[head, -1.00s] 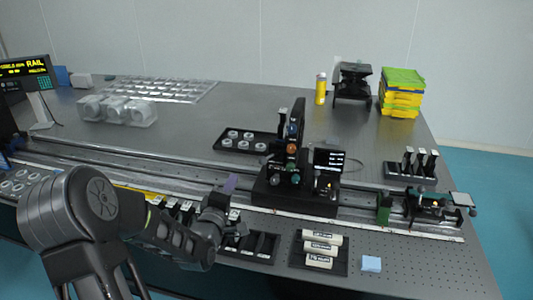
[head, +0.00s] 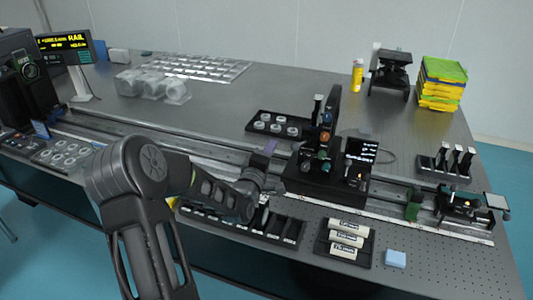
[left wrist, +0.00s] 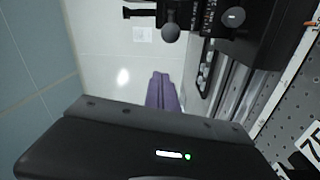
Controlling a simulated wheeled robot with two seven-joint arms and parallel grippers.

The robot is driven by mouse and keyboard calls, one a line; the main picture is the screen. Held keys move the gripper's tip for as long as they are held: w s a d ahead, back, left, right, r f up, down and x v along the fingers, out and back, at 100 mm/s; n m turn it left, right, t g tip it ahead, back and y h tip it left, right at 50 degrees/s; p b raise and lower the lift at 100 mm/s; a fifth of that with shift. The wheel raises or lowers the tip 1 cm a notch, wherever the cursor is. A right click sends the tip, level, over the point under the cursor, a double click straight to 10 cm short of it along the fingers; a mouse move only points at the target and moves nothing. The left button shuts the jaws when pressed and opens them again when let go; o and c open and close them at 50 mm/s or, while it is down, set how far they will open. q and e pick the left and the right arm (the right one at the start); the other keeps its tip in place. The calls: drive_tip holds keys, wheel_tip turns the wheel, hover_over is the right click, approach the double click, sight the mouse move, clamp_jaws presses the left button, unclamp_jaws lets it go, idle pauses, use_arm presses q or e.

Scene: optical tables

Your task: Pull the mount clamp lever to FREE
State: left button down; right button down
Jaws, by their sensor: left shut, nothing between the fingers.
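The black optical mount (head: 325,150) with coloured knobs stands on a black base on the rail, right of picture centre. Which part is its clamp lever I cannot tell in the head view. In the left wrist view a dark round knob on a stem (left wrist: 171,32) shows at the top, perhaps the lever's end. My left gripper (head: 268,147), with purple fingers, is shut and empty just left of the mount, apart from it as far as I can see. Its fingers (left wrist: 163,92) lie together below the knob in the wrist view. My right gripper is not in view.
The long rail (head: 130,130) crosses the table. A small dark screen (head: 361,150) stands right of the mount. A tray of rings (head: 277,125) lies behind it. A tray of white cylinders (head: 346,240) and a slotted black tray (head: 285,230) lie in front.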

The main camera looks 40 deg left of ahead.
sight(299, 145)
use_arm(q)
drive_tip(key=w+d, duration=0.1)
drive_tip(key=w+p, duration=0.1)
drive_tip(key=w+d+p, duration=0.1)
drive_tip(key=shift+w+d+f, duration=0.3)
drive_tip(key=shift+w, duration=0.05)
